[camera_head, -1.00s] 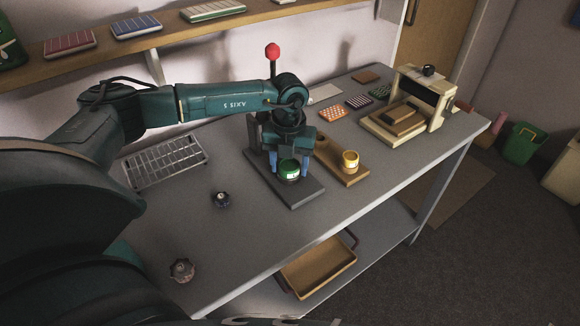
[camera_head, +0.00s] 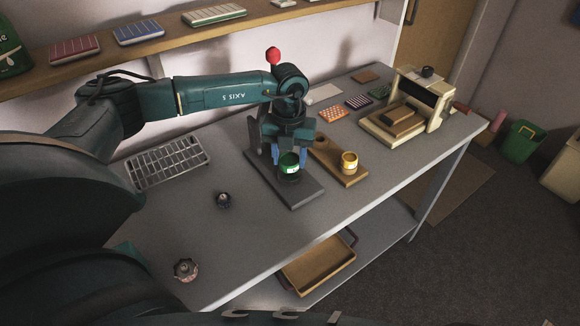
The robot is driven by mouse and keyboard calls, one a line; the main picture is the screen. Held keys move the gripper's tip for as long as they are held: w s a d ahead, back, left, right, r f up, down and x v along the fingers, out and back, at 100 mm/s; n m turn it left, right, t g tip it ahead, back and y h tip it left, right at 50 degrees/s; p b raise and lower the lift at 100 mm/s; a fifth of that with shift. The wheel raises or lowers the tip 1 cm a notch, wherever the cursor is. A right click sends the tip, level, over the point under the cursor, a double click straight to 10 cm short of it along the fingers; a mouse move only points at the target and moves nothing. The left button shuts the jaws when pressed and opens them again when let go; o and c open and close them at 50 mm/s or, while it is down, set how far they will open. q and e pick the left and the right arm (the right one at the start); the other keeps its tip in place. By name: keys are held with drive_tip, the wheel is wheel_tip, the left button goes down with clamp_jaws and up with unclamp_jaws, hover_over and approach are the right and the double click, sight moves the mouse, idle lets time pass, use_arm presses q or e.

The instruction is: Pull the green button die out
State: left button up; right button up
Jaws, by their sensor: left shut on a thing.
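The green button die (camera_head: 289,161) is a short green cylinder with a pale label on its front. It sits at the dark button press (camera_head: 296,194), above the press's flat grey base. My left gripper (camera_head: 289,158) points down from above with its blue fingers on either side of the die, shut on it. The die appears slightly raised above a dark round part of the press. The press has a lever with a red ball (camera_head: 273,55) on top; my arm hides much of its column. My right gripper is not in view.
A wooden block (camera_head: 340,163) with a yellow die (camera_head: 349,162) stands right of the press. A wire rack (camera_head: 166,163) lies to the left. Two small round items (camera_head: 223,200) (camera_head: 186,270) rest on the front left table. A cream machine (camera_head: 415,105) stands at the right end.

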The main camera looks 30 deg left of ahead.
use_arm(q)
drive_tip(key=shift+d+r+p, duration=0.1)
drive_tip(key=shift+r+p, duration=1.35)
drive_tip(key=shift+r, duration=0.45)
